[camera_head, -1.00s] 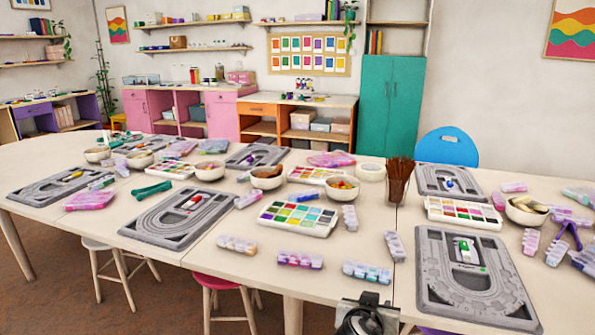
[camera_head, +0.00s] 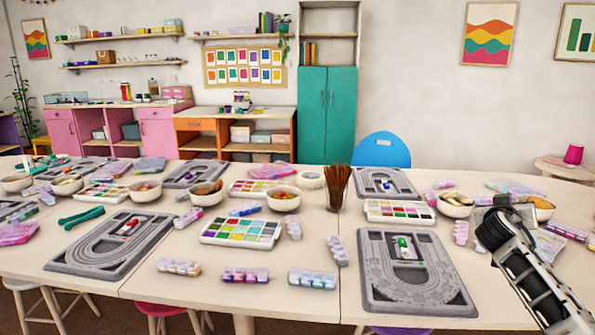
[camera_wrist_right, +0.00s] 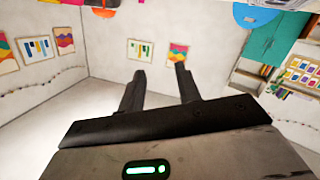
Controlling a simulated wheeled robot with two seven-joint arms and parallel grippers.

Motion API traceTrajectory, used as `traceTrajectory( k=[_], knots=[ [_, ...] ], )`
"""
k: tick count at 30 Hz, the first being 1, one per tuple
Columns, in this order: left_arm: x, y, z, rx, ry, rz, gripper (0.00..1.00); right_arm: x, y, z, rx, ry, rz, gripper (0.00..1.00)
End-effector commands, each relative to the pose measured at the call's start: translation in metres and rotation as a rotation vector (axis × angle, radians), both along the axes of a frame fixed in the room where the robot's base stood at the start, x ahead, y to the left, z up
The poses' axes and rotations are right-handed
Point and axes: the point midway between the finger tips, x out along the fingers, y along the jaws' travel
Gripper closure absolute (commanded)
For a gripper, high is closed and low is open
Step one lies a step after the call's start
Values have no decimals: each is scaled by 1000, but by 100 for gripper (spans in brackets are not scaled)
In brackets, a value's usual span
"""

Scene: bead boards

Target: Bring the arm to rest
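My right arm rises from the lower right corner of the head view, over the right part of the table (camera_head: 325,327). Its upper end shows there, but its fingers cannot be made out. In the right wrist view my right gripper (camera_wrist_right: 160,69) has its two dark fingers apart with nothing between them. That view is tilted and looks past the fingers at a wall with pictures. My left gripper and left arm are not in view.
Grey bead boards (camera_head: 375,285) and (camera_head: 70,258), bead palettes (camera_head: 240,243), bowls (camera_head: 285,206) and a brown cup of sticks (camera_head: 336,206) cover the table. Near my right arm are a bowl (camera_head: 455,212) and bead packs. A blue chair (camera_head: 381,149) stands behind.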

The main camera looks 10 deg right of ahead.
Motion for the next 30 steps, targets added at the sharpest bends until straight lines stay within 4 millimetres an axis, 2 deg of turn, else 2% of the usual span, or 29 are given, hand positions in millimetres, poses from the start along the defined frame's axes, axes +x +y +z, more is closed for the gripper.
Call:
traceTrajectory(
  k=[3, 6, 9, 14, 19, 23, 26, 27, 30],
  knots=[
    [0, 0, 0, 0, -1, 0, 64, 32, 30, -2, -48, 75, 252, 66],
    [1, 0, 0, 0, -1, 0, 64, 53, 60, 4, -122, 89, 450, 66],
    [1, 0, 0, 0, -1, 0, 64, 67, 88, 17, -221, 56, 616, 66],
    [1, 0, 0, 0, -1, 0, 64, 55, 143, -52, -169, 120, 715, 66],
    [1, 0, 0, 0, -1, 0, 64, 24, 206, -126, -83, 180, 818, 66],
    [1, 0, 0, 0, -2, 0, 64, -20, 266, -188, 18, 228, 907, 66],
    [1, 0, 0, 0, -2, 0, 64, -66, 313, -228, 117, 259, 965, 66],
    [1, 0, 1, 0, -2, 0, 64, -86, 331, -242, 161, 270, 985, 66],
    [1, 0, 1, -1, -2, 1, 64, -141, 375, -268, 280, 293, 1022, 66]
  ],
)
